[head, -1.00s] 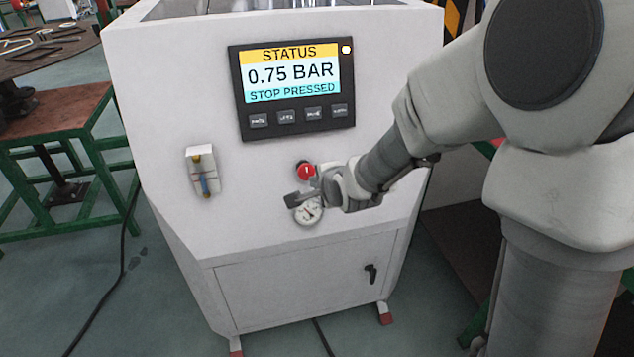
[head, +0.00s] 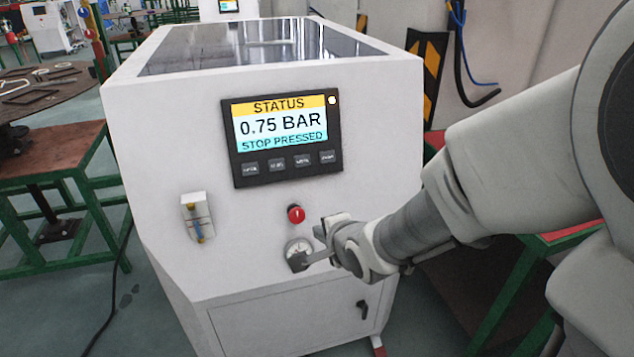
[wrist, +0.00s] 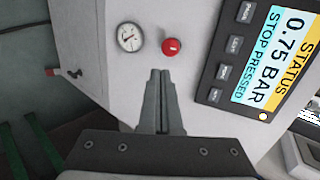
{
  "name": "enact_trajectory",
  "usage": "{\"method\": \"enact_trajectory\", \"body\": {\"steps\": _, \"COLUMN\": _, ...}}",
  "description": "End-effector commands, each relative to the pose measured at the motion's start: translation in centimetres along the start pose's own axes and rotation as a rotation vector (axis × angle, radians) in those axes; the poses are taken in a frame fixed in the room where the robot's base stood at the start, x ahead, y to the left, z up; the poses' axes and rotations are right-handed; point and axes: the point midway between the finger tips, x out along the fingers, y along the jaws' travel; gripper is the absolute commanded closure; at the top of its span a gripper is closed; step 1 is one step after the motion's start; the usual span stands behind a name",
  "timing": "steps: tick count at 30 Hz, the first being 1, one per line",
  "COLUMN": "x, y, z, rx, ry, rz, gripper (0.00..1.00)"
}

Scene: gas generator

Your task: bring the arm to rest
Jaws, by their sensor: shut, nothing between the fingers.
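My gripper (head: 302,260) is shut and empty in front of the white gas generator (head: 160,130). In the head view its fingertips overlap the lower part of the round gauge (head: 299,247). In the wrist view the closed fingers (wrist: 161,75) point toward the panel, with the gauge (wrist: 130,37) and the red stop button (wrist: 171,46) beyond them. The red button also shows in the head view (head: 296,214), above the fingers and clear of them. The screen (head: 285,126) reads STATUS, 0.75 BAR, STOP PRESSED. My arm reaches in from the right.
A valve-like fitting (head: 196,217) sits on the panel's left, and a door handle (head: 363,309) lower right. A green-framed table (head: 60,180) stands at left. A striped post (head: 428,80) and another green frame (head: 505,290) are at right.

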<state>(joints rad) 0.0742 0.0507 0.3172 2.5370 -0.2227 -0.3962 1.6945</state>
Motion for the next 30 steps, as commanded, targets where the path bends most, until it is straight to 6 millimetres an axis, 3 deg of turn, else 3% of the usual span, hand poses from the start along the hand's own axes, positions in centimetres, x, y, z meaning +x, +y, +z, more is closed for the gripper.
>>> {"method": "enact_trajectory", "body": {"steps": 5, "x": -0.6, "y": -0.2, "z": -0.6, "rx": -0.049, "ry": 0.020, "rz": 0.013, "gripper": 1.00}}
{"method": "enact_trajectory", "body": {"steps": 8, "x": -2.0, "y": -0.4, "z": -1.8, "rx": -0.158, "ry": 0.063, "rz": 0.048, "gripper": 1.00}}
{"method": "enact_trajectory", "body": {"steps": 18, "x": -11.6, "y": 0.2, "z": -6.2, "rx": -0.693, "ry": 0.142, "rz": 0.312, "gripper": 1.00}}
{"method": "enact_trajectory", "body": {"steps": 23, "x": -16.7, "y": 1.5, "z": -6.5, "rx": -0.912, "ry": 0.078, "rz": 0.424, "gripper": 1.00}}
{"method": "enact_trajectory", "body": {"steps": 30, "x": -23.4, "y": 4.0, "z": -5.3, "rx": -1.190, "ry": -0.099, "rz": 0.509, "gripper": 1.00}}
